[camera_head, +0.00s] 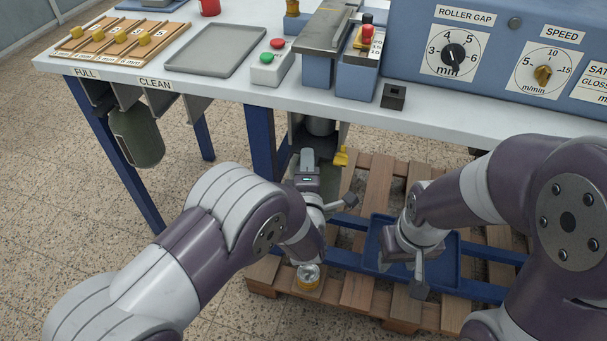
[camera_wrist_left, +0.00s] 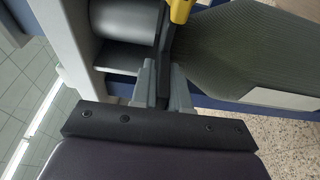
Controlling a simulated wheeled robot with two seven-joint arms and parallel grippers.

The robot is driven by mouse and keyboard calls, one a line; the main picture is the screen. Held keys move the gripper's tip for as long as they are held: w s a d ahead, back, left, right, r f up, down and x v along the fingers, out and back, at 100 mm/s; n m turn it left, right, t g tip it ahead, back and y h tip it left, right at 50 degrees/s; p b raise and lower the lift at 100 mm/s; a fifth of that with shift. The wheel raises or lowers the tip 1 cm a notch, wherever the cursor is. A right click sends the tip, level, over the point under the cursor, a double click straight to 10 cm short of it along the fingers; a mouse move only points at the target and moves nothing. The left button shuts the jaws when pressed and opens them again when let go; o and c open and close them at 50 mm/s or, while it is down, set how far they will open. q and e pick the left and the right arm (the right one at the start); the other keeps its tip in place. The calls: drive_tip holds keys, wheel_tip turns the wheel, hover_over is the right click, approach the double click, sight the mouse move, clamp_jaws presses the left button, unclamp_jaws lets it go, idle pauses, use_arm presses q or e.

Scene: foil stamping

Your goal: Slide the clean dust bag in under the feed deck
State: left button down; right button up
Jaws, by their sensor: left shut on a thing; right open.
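My left gripper (camera_head: 307,160) is low under the table front, below the feed deck (camera_head: 325,32). In the left wrist view its fingers (camera_wrist_left: 163,85) are shut on the dark edge plate of a grey-green dust bag (camera_wrist_left: 235,50). The bag's body reaches right in that view; a little of it shows behind the gripper in the head view (camera_head: 330,183). A grey cylinder (camera_wrist_left: 125,20) and a yellow catch (camera_wrist_left: 180,10) are close by; the catch also shows in the head view (camera_head: 341,157). How far the plate is seated is unclear. My right gripper (camera_head: 417,283) is open and empty above a blue tray.
Another green bag (camera_head: 138,136) hangs under the table near the FULL and CLEAN labels. A wooden pallet (camera_head: 355,290) with the blue tray (camera_head: 445,277) lies below. A blue table leg (camera_head: 261,140) is left of my left gripper.

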use_arm(q)
drive_tip(key=shift+w+d+f+b, duration=0.15)
drive_tip(key=shift+w+b, duration=0.1)
drive_tip(key=shift+w, duration=0.25)
drive_tip(key=shift+w+d+r+b, duration=0.1)
drive_tip(key=shift+w+d+b, duration=0.15)
drive_tip(key=shift+w, duration=0.25)
drive_tip(key=shift+w+d+f+b, duration=0.1)
drive_tip(key=shift+w+b, duration=0.15)
drive_tip(key=shift+w, duration=0.25)
drive_tip(key=shift+w+d+r, duration=0.15)
drive_tip(key=shift+w+r, duration=0.05)
drive_tip(key=shift+w, duration=0.4)
drive_tip(key=shift+f+b, duration=0.15)
drive_tip(key=shift+b, duration=0.55)
drive_tip(key=c, duration=1)
unclamp_jaws()
drive_tip(key=shift+c, duration=0.2)
drive_tip(key=shift+s, duration=0.15)
